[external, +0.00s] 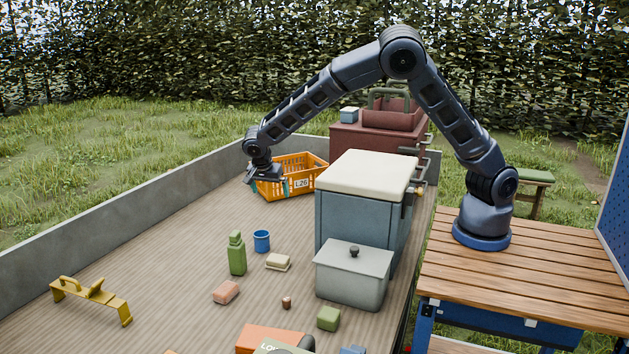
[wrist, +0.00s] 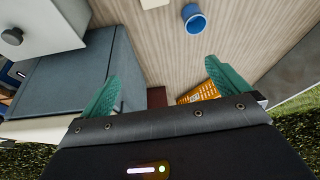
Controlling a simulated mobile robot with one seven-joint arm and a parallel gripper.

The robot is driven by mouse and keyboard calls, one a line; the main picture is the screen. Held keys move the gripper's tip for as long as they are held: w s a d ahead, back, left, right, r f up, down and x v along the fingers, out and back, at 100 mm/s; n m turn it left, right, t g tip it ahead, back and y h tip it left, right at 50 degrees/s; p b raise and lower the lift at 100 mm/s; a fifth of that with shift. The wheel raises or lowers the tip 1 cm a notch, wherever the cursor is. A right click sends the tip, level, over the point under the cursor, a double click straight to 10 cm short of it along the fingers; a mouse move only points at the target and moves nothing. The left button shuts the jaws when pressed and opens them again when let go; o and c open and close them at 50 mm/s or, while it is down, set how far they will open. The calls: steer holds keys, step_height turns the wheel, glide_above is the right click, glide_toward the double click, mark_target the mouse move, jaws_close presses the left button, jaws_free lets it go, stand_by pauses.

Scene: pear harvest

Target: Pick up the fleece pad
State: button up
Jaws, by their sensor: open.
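No thing is plainly marked as the fleece pad. A small cream, layered block (external: 278,262) lies on the ribbed bed beside the blue cup (external: 261,241) and may be it; I cannot tell its material. What looks like the same block (wrist: 155,3) is cut by the top edge of the wrist view. A pink block (external: 226,292) lies nearer the camera. My gripper (external: 286,187) is by the orange crate, well behind the cream block. In the wrist view my gripper (wrist: 160,72) has its teal fingers apart, with nothing held between them.
The orange crate (external: 275,188) stands close to my gripper. A large blue-grey box (external: 345,230) with a cream top and a grey lidded box (external: 350,287) stand to the right. A green bottle (external: 237,257) stands beside the cup. The bed's left side is mostly clear.

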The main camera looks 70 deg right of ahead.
glide_toward(276, 262)
steer(key=shift+x, duration=5.05)
steer(key=shift+a, duration=0.1)
steer(key=c, duration=0.9)
